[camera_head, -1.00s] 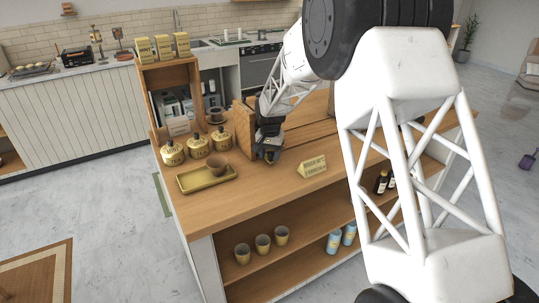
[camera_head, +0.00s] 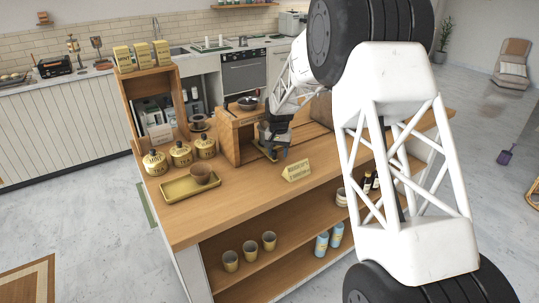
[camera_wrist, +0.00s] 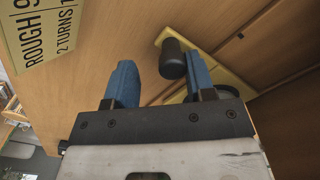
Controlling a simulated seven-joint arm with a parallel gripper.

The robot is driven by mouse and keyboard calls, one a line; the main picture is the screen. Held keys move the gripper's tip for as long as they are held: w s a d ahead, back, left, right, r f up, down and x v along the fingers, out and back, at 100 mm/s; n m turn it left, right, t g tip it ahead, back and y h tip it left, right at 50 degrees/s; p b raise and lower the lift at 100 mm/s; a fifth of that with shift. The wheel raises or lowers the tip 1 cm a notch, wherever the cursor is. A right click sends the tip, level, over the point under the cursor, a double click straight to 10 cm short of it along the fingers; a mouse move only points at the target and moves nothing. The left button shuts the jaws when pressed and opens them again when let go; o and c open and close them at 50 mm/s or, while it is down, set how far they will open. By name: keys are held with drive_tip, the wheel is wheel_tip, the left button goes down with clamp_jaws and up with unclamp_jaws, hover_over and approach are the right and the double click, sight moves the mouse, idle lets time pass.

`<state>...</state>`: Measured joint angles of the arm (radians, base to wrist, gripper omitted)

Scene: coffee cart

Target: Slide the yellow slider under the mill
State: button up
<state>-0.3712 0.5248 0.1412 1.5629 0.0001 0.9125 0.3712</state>
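The yellow slider (camera_wrist: 217,70) shows in the wrist view as a flat yellow strip on a wooden surface, with a dark upright knob (camera_wrist: 172,60). My gripper (camera_wrist: 160,82) is open, its two blue fingers apart. The knob lies just beyond the fingertips, nearer the right finger, and I see no grip on it. In the head view my gripper (camera_head: 271,148) is low at the wooden unit on the counter, and the slider there is mostly hidden. A dark round bowl (camera_head: 247,103) sits on top of that wooden unit (camera_head: 229,138), which seems to be the mill.
A small yellow sign (camera_head: 296,171) stands in front of my gripper. A label (camera_wrist: 38,28) is on the wood in the wrist view. The counter's front is clear.

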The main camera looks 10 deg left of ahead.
drive_tip(key=w+d, duration=0.5)
drive_tip(key=shift+w+d, duration=0.15)
wheel_tip(320, 180, up, 8)
drive_tip(key=s+d+r, duration=1.1)
drive_tip(key=s, duration=0.3)
drive_tip(key=shift+r+t, duration=0.3)
drive_tip(key=shift+r, duration=0.05)
idle(0.4)
drive_tip(key=shift+w, duration=0.1)
drive_tip(key=w+a+f, duration=1.2)
drive_tip(key=shift+w+f, duration=0.25)
drive_tip(key=shift+w, duration=0.1)
drive_tip(key=shift+f, duration=0.1)
